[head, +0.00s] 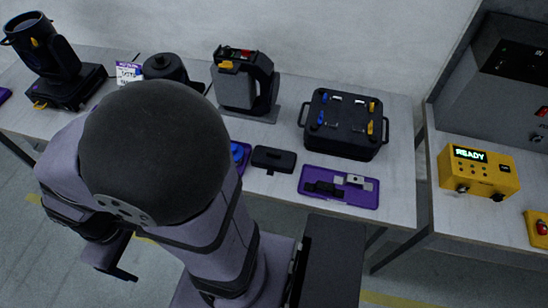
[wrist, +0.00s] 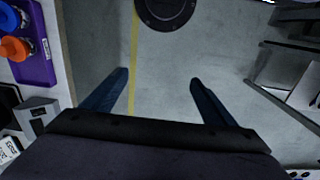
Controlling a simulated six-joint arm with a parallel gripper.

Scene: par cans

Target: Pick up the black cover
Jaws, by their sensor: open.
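A small flat black piece (head: 273,158), which looks like the black cover, lies on the table near its front edge, just left of the purple tray. I cannot be sure that it is the cover, as other black parts are in view. My gripper (wrist: 158,82) is open and empty in the wrist view, with its two dark fingers spread over bare floor. In the head view the gripper hangs at the lower left, in front of the table and away from the black piece, and my arm hides part of the table.
A purple tray (head: 341,202) holds a black and a grey part. Behind it stand a black case (head: 343,148) and a grey-black fixture (head: 238,112). A lamp (head: 45,62) stands far left. A yellow READY box (head: 478,186) is on the right bench. A gap separates table and bench.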

